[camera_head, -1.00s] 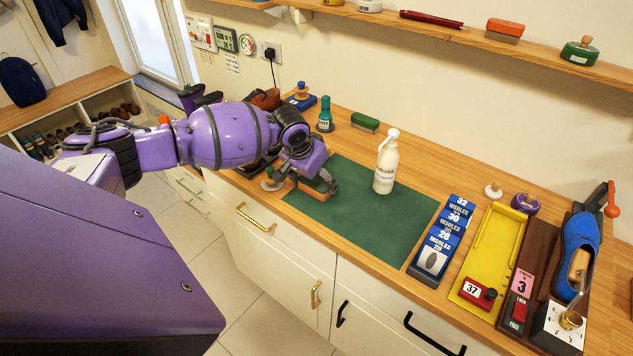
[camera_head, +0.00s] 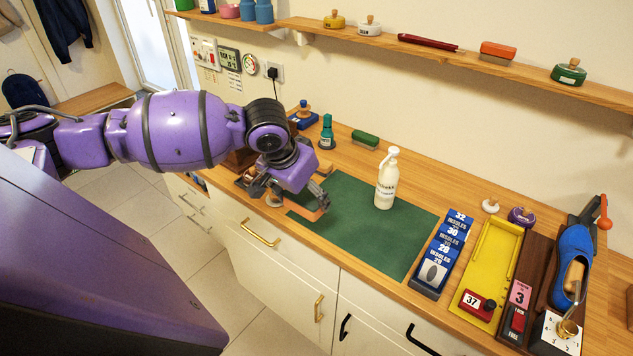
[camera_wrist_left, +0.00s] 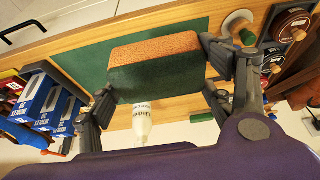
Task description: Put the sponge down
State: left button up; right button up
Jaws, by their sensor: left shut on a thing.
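My left gripper (camera_head: 296,199) is shut on the sponge (camera_wrist_left: 154,72), a block with an orange face and a dark green face. In the left wrist view the sponge sits between the two fingers, over the green mat (camera_wrist_left: 85,62). In the head view only an orange edge of the sponge (camera_head: 319,209) shows beside the fingers, at the left part of the green mat (camera_head: 378,240). It appears held above the mat; the exact gap is hard to tell. My right gripper is not in view.
A white pump bottle (camera_head: 386,180) stands on the mat's far side. Blue insole boxes (camera_head: 443,252) and a yellow tray (camera_head: 490,262) stand to the right. A green brush (camera_head: 365,138) and a teal bottle (camera_head: 327,131) are behind. The mat's middle and front are clear.

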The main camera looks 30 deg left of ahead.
aim_at(306, 205)
pick_arm(q)
jog(key=shift+s+d+r, duration=0.15)
jog(key=shift+s, duration=0.3)
jog(key=shift+s+a+f+n, duration=0.2)
jog(key=shift+s+a+n, duration=0.15)
jog(key=shift+a, duration=0.15)
jog(key=shift+s+a+f+n+y, duration=0.15)
jog(key=shift+s+f+n+y, duration=0.2)
jog(key=shift+s, duration=0.35)
jog(key=d, duration=0.3)
jog(key=shift+w+r+n, duration=0.25)
jog(key=shift+n, duration=0.05)
jog(key=w+d+r, duration=0.2)
jog(key=d+r, duration=0.1)
jog(key=d, duration=0.4)
jog(key=w+d+r+m, duration=0.1)
jog(key=w+d+r, duration=0.1)
jog(key=d+r, duration=0.2)
jog(key=d, duration=0.3)
jog(key=shift+w+d, duration=0.2)
